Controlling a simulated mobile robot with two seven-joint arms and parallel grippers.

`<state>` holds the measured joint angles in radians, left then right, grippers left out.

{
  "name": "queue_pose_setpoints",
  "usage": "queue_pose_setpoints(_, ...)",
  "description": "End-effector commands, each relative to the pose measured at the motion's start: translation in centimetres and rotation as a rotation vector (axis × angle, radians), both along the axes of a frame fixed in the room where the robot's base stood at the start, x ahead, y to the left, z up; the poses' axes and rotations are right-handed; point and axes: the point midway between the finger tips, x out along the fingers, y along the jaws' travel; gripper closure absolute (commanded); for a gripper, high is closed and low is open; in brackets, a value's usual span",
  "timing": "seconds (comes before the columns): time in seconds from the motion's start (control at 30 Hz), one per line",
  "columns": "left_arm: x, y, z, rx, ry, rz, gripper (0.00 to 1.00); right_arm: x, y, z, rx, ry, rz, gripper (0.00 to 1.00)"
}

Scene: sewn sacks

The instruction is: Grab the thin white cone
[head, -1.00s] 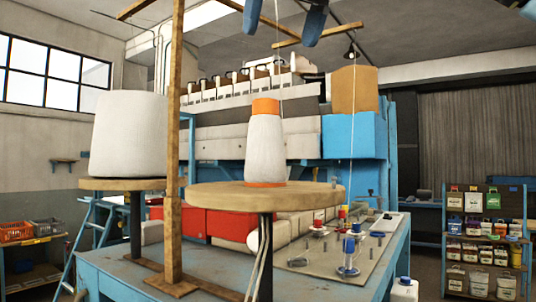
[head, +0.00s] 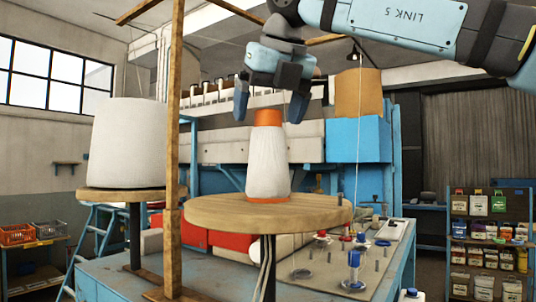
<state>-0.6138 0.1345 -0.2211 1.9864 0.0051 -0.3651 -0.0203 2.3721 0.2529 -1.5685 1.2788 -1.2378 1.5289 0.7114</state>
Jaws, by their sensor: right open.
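The thin white cone (head: 268,165) stands upright on a round wooden disc (head: 235,215) in the middle of the head view. It has an orange top and an orange rim at its base. My right gripper (head: 270,112) comes down from above, its arm reaching in from the upper right. Its two dark blue fingers are apart, one on each side of the cone's orange top in the picture. The gripper is open and holds nothing; contact with the cone cannot be told. My left gripper is not in view.
A much wider white cone (head: 130,143) stands on another wooden disc (head: 125,193) at the left. A wooden post (head: 172,150) rises between the two discs. Behind is a large blue machine with a brown cone (head: 358,92). Spools and pegs stand on a plate at the lower right.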

Motion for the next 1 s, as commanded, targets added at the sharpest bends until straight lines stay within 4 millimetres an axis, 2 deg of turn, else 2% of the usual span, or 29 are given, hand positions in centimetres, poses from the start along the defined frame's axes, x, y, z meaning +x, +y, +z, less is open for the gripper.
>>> queue_pose_setpoints(0.03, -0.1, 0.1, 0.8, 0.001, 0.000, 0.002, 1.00, 0.4, 0.1, -0.3, -0.002, 0.002, 0.000, 0.10)
queue_pose_setpoints(0.2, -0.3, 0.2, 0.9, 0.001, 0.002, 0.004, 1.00, 1.3, 0.5, -2.0, 0.001, 0.000, -0.002, 0.10)
queue_pose_setpoints(0.43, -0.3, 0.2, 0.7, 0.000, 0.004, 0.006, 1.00, 1.4, 0.6, -2.3, 0.001, -0.001, -0.002, 0.10)
queue_pose_setpoints(0.47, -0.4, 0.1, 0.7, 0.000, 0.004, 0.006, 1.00, 1.4, 0.6, -2.3, 0.001, -0.001, -0.002, 0.12)
queue_pose_setpoints(0.7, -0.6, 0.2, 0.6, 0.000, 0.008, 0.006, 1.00, 1.4, 0.6, -2.3, 0.001, 0.000, -0.002, 0.67)
queue_pose_setpoints(0.77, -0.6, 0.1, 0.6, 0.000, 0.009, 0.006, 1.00, 1.4, 0.6, -2.2, 0.001, -0.001, -0.002, 0.79)
queue_pose_setpoints(1.0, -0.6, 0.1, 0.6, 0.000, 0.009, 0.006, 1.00, 1.4, 0.6, -2.2, 0.000, 0.000, -0.002, 0.79)
